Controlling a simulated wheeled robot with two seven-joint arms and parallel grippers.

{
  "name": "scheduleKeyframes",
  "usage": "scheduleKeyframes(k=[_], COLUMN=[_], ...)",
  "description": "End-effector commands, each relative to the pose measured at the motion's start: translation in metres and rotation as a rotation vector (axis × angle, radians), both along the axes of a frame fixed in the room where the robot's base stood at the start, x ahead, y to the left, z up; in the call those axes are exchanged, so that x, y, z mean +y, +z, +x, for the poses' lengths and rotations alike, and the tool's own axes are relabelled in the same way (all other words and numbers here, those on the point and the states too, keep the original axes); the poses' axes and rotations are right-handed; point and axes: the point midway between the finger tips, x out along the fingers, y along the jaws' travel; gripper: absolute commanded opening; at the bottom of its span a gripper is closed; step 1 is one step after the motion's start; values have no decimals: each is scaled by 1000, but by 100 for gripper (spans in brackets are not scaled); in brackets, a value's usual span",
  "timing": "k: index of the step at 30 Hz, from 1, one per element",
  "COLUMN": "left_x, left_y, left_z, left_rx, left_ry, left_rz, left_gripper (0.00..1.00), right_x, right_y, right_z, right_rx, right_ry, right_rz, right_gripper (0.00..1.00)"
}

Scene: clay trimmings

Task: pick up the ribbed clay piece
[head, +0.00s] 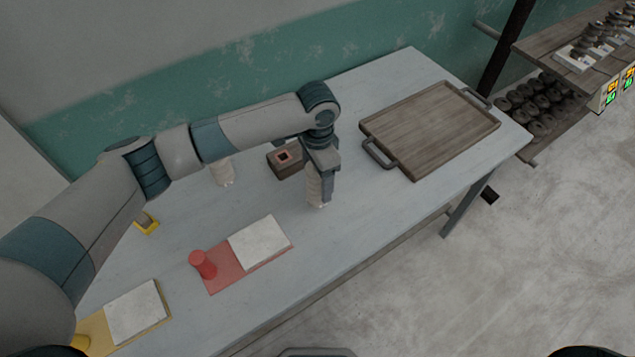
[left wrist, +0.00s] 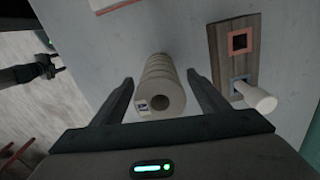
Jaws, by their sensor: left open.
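The ribbed clay piece (head: 314,188) is a pale beige, ringed upright cylinder on the table. In the left wrist view the ribbed clay piece (left wrist: 165,82) shows its ridges, a round end with a dark hole and a small label. My left gripper (head: 321,191) is open and points down over it. In that wrist view the fingers of my left gripper (left wrist: 163,97) stand on either side of the piece, with a visible gap on each side. In the head view a finger partly hides the piece. A dark gripper, seemingly my right (left wrist: 48,67), shows small at the wrist view's left edge.
A wooden block (head: 285,163) with a framed opening stands left of the gripper. A smooth pale piece (head: 222,173) is farther left, partly behind my arm. A red mat (head: 222,277) carries a red peg and white tile. A wooden tray (head: 430,130) lies to the right.

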Motion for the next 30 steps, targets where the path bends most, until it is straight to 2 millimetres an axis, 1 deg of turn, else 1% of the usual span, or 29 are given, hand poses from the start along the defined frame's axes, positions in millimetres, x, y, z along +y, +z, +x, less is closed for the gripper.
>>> scheduleKeyframes(k=[8, 11, 12, 14, 15, 16, 25, 30], left_x=[0, 0, 0, 0, 0, 0, -1, -1], left_y=[0, 0, 0, 0, 0, 0, 2, 10], left_z=[0, 0, 0, 0, 0, 0, 1, 1], left_rx=[0, 0, 0, 0, 0, 0, -2, -2], left_ry=[0, 0, 0, 0, 0, 0, 0, 0], left_rz=[0, 0, 0, 0, 0, 0, -1, -2], left_gripper=[68, 47, 37, 23, 13, 6, 6, 6], right_x=[-1, -1, -1, -1, -1, -1, -1, -1], right_y=[0, 0, 0, 0, 0, 0, -1, -5], right_z=[0, 0, 0, 0, 0, 0, 0, 0], right_rx=[1, 1, 1, 1, 1, 1, 1, 1], right_ry=[0, 0, 0, 0, 0, 0, 0, 0], right_rz=[-1, -1, -1, -1, -1, -1, -1, -1], right_gripper=[53, 53, 53, 53, 53, 53, 53, 53])
